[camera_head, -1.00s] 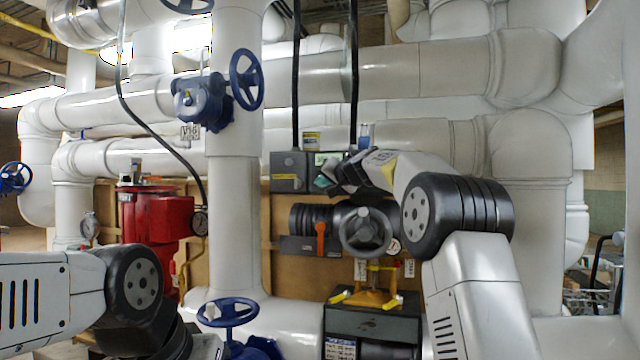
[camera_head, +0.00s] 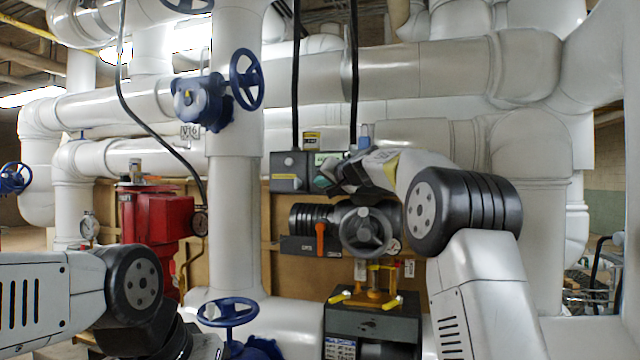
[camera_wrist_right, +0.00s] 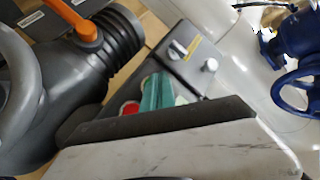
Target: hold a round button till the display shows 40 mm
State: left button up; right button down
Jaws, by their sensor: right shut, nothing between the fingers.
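A dark grey control box (camera_head: 284,184) hangs on the wooden panel in the head view. Its pale green display (camera_head: 327,158) is partly covered by my right gripper (camera_head: 323,181), and no digits are readable. In the right wrist view, the box (camera_wrist_right: 197,82) carries a selector with a yellow label (camera_wrist_right: 179,49), a round silver button (camera_wrist_right: 210,65) and a red round button (camera_wrist_right: 130,108). The gripper's teal fingertips (camera_wrist_right: 158,92) are together and empty, beside the red button and hiding part of it. Contact cannot be told. My left gripper is out of view; only its arm shows.
A dark handwheel (camera_head: 366,231) and an orange lever (camera_head: 320,238) sit below the box, close under my right arm. Black cables (camera_head: 354,80) run down from above. White pipes surround the area. A red actuator (camera_head: 160,218) stands at the left.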

jog(key=shift+s+a, duration=0.15)
jog(key=shift+s, duration=0.25)
jog(key=shift+s, duration=0.1)
jog(key=shift+s+a, duration=0.25)
jog(key=shift+s, duration=0.5)
jog(key=shift+s+a, duration=0.3)
jog(key=shift+s, duration=0.5)
jog(key=shift+s+a, duration=0.25)
jog(key=shift+s, duration=0.5)
jog(key=s+d+f+n+g+h, duration=0.1)
jog(key=s+d+f, duration=0.3)
jog(key=s+f, duration=0.6)
jog(key=s+d+f+g+h, duration=0.2)
jog(key=s+f, duration=0.8)
jog(key=s, duration=1)
jog(key=s+d+f+n+g+h, duration=0.1)
jog(key=s+d+f+g, duration=0.4)
jog(key=s, duration=1)
jog(key=d+f+h, duration=0.1)
jog(key=d+f, duration=0.2)
jog(key=f, duration=0.2)
jog(key=shift+n, duration=0.3)
